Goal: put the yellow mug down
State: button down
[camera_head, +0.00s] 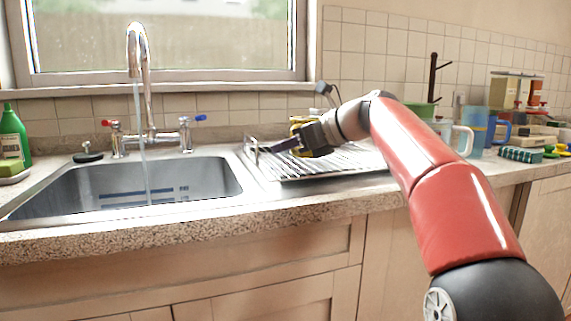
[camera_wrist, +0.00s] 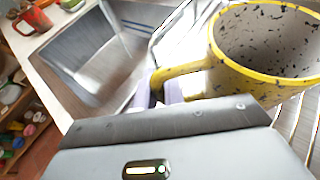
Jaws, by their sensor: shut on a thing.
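The yellow mug (camera_wrist: 215,75) has dark speckles and a grey speckled inside, and fills the upper right of the wrist view. My gripper (camera_wrist: 168,92) is shut on its handle, at the mug's left side. In the head view the mug (camera_head: 302,122) shows as a small yellow patch behind my gripper (camera_head: 285,146), above the back left of the ribbed drainboard (camera_head: 340,163). Most of the mug is hidden there by the gripper. I cannot tell whether its base touches the drainboard.
The sink (camera_head: 130,188) with running tap (camera_head: 146,90) lies left of the drainboard. A green bottle (camera_head: 14,135) stands at far left. A clear mug (camera_head: 462,140), a blue pitcher (camera_head: 474,125) and a mug tree (camera_head: 433,78) stand to the right. The drainboard's front is bare.

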jog(key=shift+f, duration=0.6)
jog(key=shift+r, duration=0.15)
jog(key=c, duration=1.9)
grip_release()
jog(key=shift+f, duration=0.2)
jog(key=shift+c, duration=0.2)
jog(key=o, duration=0.4)
jog(key=shift+o, duration=0.2)
